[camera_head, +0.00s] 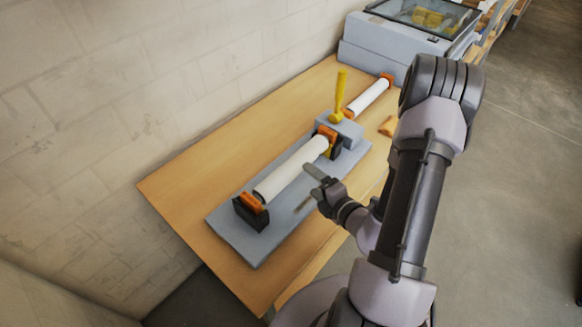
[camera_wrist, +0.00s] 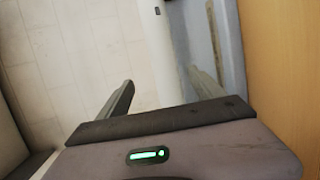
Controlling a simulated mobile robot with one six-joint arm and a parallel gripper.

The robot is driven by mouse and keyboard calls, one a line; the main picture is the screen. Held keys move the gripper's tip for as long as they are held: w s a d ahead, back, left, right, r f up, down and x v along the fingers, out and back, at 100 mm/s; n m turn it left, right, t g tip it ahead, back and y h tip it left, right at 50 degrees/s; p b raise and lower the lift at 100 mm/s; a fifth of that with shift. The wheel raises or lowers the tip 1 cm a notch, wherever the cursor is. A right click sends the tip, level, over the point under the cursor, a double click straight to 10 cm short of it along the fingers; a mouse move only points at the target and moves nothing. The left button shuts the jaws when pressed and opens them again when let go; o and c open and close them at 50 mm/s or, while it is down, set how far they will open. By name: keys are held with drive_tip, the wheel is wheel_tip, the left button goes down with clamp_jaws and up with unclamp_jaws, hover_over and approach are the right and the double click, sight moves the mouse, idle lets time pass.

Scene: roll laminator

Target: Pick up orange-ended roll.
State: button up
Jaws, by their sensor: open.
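A white roll with orange ends (camera_head: 369,97) lies at the far end of the table, near the grey machine. A second white roll (camera_head: 291,168) sits in the grey laminator base (camera_head: 228,230), between dark holders with orange parts. My gripper (camera_head: 314,182) is beside this second roll, on its right, with its fingers toward it. In the wrist view my gripper (camera_wrist: 162,78) is open, and a long pale cylinder, apparently the second roll (camera_wrist: 155,50), runs between and beyond the fingers. I cannot tell whether it touches them. Nothing is visibly held.
A yellow-handled lever (camera_head: 341,92) rises from the laminator's far end. A small orange-brown block (camera_head: 388,126) lies on the wooden table (camera_head: 175,190). A grey glass-topped machine (camera_head: 385,40) stands at the back. A block wall (camera_head: 120,90) borders the left side.

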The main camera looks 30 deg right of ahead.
sight(298, 170)
drive_tip(key=b+x, duration=0.4)
drive_tip(key=x, duration=0.4)
drive_tip(key=shift+w+a+f, duration=0.15)
drive_tip(key=shift+w+f, duration=0.05)
drive_tip(key=shift+w, duration=0.05)
drive_tip(key=x, duration=0.3)
drive_tip(key=b+x, duration=0.1)
drive_tip(key=x, duration=0.1)
drive_tip(key=shift+w+f, duration=0.25)
drive_tip(key=shift+f, duration=0.3)
drive_tip(key=shift+s+r, duration=0.1)
clamp_jaws()
